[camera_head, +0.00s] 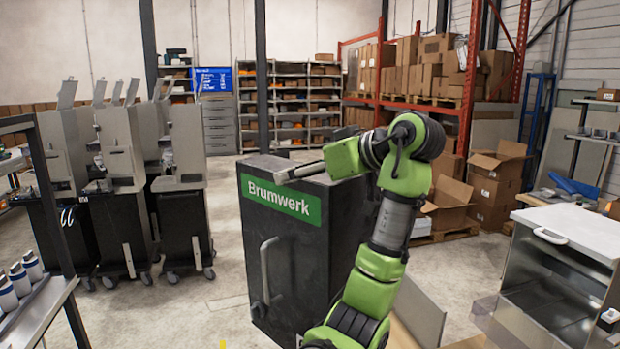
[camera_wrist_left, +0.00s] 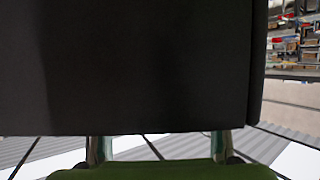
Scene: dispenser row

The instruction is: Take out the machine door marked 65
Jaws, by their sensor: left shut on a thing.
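A dark cabinet-like unit (camera_head: 287,255) stands in the middle of the head view, with a green Brumwerk label and a grey upright handle (camera_head: 265,272) on its front. I cannot read the number 65 anywhere. My green arm rises in front of its right side and bends left over its top. In the left wrist view, a dark panel (camera_wrist_left: 130,70) fills most of the picture. My left gripper (camera_wrist_left: 162,145) is shut on this panel at its lower edge in that view; the grip itself is mostly hidden. My right gripper is not seen.
Several grey machines (camera_head: 122,145) with dark lower units stand at left. A rack with bottles (camera_head: 20,280) is at near left. A light-topped open cabinet (camera_head: 560,245) is at right. Cardboard boxes (camera_head: 495,180) stand behind. Floor is clear between the machines and the dark unit.

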